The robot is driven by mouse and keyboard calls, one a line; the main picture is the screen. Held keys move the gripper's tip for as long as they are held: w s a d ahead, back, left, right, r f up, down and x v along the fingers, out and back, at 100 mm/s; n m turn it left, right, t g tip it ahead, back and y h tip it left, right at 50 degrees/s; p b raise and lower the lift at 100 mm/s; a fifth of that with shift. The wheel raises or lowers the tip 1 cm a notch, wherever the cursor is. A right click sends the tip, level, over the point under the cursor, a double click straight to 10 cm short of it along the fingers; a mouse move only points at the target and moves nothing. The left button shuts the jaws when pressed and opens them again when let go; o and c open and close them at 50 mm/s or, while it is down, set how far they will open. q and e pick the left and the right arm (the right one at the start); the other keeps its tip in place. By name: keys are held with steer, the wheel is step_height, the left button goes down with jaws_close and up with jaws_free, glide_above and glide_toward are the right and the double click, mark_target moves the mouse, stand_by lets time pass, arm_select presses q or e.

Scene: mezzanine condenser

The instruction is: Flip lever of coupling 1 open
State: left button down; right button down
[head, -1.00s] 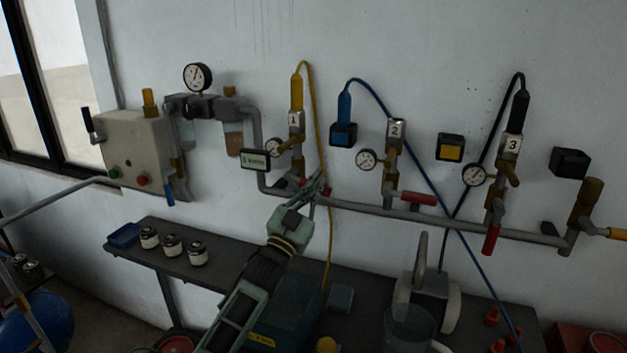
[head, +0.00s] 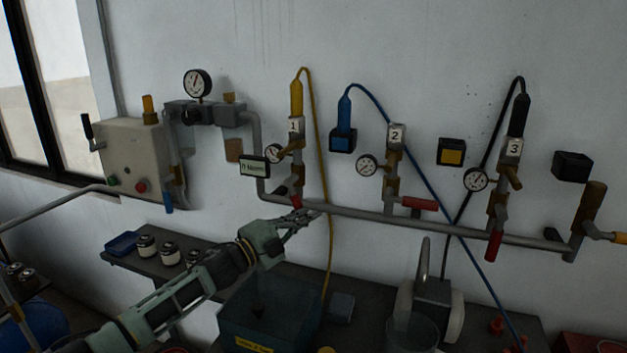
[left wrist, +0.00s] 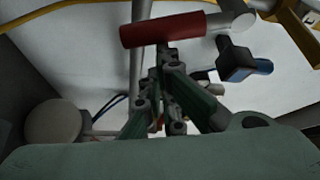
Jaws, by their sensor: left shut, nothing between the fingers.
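Coupling 1 (head: 295,128) is on the wall pipe with its yellow plug upright in the top. Its red lever (head: 296,202) points down at the foot of the coupling. My left gripper (head: 310,214) is shut and empty just right of the lever and slightly below it, in front of the pipe. In the left wrist view the red lever (left wrist: 168,30) lies across the picture, just beyond the shut fingertips (left wrist: 160,58). I cannot tell whether they touch it. My right gripper is not in view.
Coupling 2 (head: 395,135) has its red lever sideways; coupling 3 (head: 511,150) has its lever down. The grey pipe (head: 345,211) runs behind my gripper. A yellow hose (head: 331,235) hangs close by. A teal bin (head: 265,320) is on the bench below.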

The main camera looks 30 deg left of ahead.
arm_select(q)
steer(key=shift+s+a+f+m+g+p, duration=0.2)
steer(key=shift+a+f+m+g, duration=0.25)
steer(key=shift+a+m, duration=0.35)
steer(key=shift+s+a+f+m+g+p, duration=0.1)
steer(key=shift+a+f+m+g+p, duration=0.35)
steer(key=shift+m, duration=0.55)
steer(key=shift+a+r, duration=0.1)
steer(key=shift+a, duration=0.05)
